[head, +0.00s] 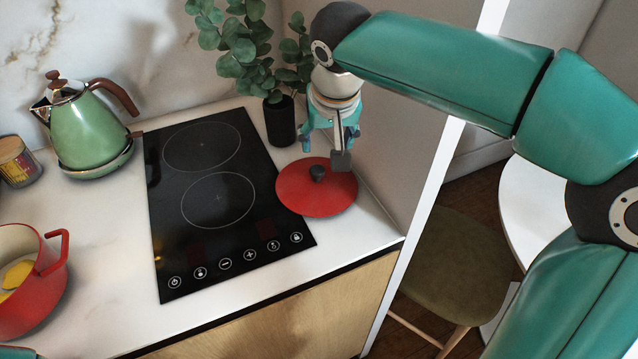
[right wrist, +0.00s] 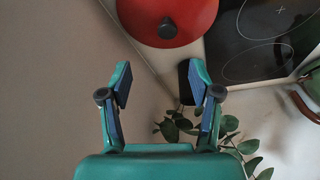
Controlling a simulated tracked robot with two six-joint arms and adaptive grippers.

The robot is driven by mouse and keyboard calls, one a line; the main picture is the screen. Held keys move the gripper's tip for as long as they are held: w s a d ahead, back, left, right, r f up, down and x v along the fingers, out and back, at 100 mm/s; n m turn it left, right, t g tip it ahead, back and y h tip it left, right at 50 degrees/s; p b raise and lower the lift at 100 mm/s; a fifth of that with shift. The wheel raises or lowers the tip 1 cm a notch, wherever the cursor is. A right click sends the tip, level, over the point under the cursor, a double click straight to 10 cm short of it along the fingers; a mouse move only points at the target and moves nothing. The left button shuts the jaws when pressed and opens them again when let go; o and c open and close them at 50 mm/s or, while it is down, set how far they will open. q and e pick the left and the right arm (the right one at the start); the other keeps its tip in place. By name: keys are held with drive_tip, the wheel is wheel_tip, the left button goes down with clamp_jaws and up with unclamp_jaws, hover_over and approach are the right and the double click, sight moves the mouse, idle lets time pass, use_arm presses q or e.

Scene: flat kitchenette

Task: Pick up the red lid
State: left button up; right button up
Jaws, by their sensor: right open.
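The red lid (head: 300,192) is round with a dark knob and lies flat on the white counter, at the right of the black cooktop. It also shows at the top of the right wrist view (right wrist: 190,12). My right gripper (head: 325,150) points down close to the lid's back edge, near the knob in the head view. In the right wrist view its jaws (right wrist: 160,85) are apart with nothing between them, and the lid lies beyond the fingertips.
The black cooktop (head: 218,222) is bare. A dark vase (head: 280,122) with leafy branches stands behind the lid, and a wall rises close on its right. A green kettle (head: 88,125), a jar (head: 16,163) and a red pot (head: 38,295) stand at the left.

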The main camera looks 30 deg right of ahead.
sight(318, 170)
drive_tip(key=x, duration=0.7)
drive_tip(key=shift+w+a+f, duration=0.15)
drive_tip(key=shift+w, duration=0.05)
drive_tip(key=shift+a+p+x, duration=0.15)
drive_tip(key=shift+a+x, duration=0.05)
drive_tip(key=shift+x, duration=1.2)
drive_tip(key=shift+a+p+x, duration=0.15)
drive_tip(key=shift+a+x, duration=0.05)
drive_tip(key=shift+x, duration=1.15)
clamp_jaws()
